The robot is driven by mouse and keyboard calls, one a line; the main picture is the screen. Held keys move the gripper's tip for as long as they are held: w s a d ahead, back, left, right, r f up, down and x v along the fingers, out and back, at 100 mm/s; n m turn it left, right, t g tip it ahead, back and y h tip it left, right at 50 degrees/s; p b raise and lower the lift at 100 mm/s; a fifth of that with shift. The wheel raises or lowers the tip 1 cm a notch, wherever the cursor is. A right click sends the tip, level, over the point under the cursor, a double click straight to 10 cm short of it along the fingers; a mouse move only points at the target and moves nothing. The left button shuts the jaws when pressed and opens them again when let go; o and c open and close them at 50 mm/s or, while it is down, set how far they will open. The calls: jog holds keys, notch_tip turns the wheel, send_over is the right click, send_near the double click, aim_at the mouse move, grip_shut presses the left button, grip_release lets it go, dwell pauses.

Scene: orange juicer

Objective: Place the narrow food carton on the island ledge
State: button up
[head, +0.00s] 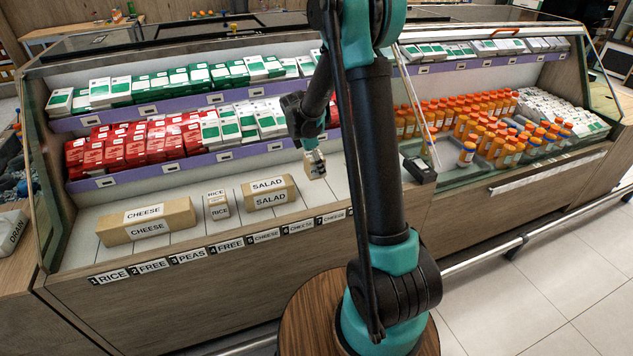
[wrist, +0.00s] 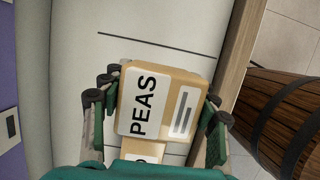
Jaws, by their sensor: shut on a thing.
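My gripper (wrist: 160,122) is shut on a tan carton with a white PEAS label (wrist: 142,104). The same carton shows small in the head view (head: 315,168), at the end of my arm, over the right part of the pale ledge. A gap beneath it is hard to judge. On the pale ledge (head: 185,228) stand a long CHEESE carton (head: 165,228), a small narrow RICE carton (head: 217,210) and a SALAD carton (head: 285,197), all left of my gripper. A smaller labelled tan face (wrist: 140,150) shows below the PEAS label; I cannot tell whether it belongs to the held carton.
Numbered labels (head: 190,257) run along the ledge's front. Shelves behind hold red boxes (head: 110,150) and green-and-white boxes (head: 190,77). Orange bottles (head: 500,152) stand to the right, and a dark device (head: 419,170) sits near the gripper. Glass (head: 45,180) closes the left end.

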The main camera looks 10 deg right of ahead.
jog(key=shift+f, duration=3.7)
jog(key=shift+f, duration=0.15)
jog(key=o, duration=1.2)
